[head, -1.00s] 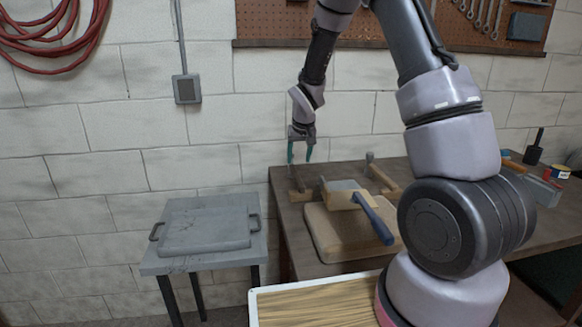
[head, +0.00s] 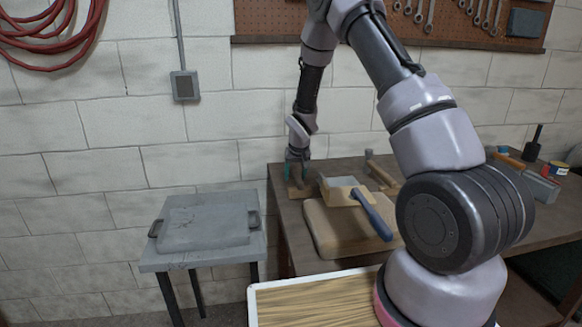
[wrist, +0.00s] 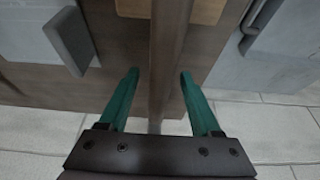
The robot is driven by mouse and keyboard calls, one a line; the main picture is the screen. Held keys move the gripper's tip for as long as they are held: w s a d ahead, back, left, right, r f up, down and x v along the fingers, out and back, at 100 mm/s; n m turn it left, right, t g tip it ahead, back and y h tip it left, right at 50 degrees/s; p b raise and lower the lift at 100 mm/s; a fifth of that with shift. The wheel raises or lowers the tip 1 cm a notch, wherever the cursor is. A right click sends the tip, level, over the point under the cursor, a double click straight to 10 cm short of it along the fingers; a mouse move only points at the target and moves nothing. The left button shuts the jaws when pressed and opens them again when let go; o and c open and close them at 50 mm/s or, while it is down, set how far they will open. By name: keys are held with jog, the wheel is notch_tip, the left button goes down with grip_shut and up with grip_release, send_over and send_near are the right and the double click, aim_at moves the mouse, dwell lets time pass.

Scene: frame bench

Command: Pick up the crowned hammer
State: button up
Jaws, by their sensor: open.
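My gripper (head: 298,172) is open, with teal fingers, low over the far left corner of the workbench. In the wrist view my gripper (wrist: 158,80) has a brown wooden handle (wrist: 168,45) running between its fingers, with a gap on both sides. I take this to be the handle of the crowned hammer; its head cannot be made out. In the head view my fingers partly cover the brown wooden thing (head: 299,191) under them. Another hammer-like tool (head: 380,173) lies further right at the back.
A tool with a blue handle (head: 373,216) and a pale block lies on a tan board (head: 330,238), right of my gripper. A grey side table (head: 160,262) with a handled slab stands at left. The wall (head: 130,120) is close behind the bench.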

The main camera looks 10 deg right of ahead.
grip_shut()
jog(key=shift+r, duration=0.1)
dwell(1.2)
